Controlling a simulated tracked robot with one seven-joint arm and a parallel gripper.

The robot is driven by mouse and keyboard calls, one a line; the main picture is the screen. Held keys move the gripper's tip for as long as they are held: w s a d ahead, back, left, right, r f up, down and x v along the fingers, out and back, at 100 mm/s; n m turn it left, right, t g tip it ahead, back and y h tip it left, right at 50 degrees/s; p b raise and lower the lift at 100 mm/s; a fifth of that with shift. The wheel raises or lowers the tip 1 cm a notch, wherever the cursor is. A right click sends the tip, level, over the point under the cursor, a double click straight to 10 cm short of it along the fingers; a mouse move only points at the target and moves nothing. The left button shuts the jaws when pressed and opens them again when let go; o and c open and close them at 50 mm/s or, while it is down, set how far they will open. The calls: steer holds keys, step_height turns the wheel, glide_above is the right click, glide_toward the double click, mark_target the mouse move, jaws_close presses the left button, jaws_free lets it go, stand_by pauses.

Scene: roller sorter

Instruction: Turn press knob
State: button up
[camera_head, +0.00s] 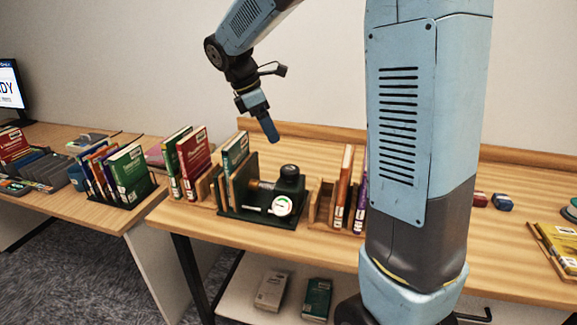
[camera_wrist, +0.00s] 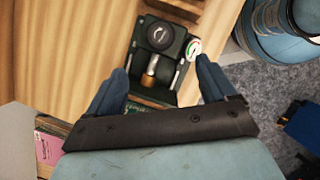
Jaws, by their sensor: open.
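The press is a dark green device (camera_head: 247,211) on the wooden table, holding a green book (camera_head: 236,152) upright between plates at its left. Its black round knob (camera_head: 290,172) sits on top at the right, and a white dial gauge (camera_head: 282,206) faces front. In the wrist view the knob (camera_wrist: 160,35), the gauge (camera_wrist: 194,49) and a brass screw (camera_wrist: 150,72) are visible. My gripper (camera_head: 268,132) is above and slightly left of the knob, apart from it.
Red and green books (camera_head: 194,160) stand left of the press. A wooden holder with orange and purple books (camera_head: 345,195) stands close at its right. More books (camera_head: 127,176) are on the left table. Two books (camera_head: 317,298) lie on the shelf below. Table behind the press is clear.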

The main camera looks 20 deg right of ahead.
mark_target(289, 168)
steer(key=x, duration=1.3)
steer(key=shift+d+f, duration=0.1)
steer(key=shift+f, duration=0.2)
steer(key=c, duration=1)
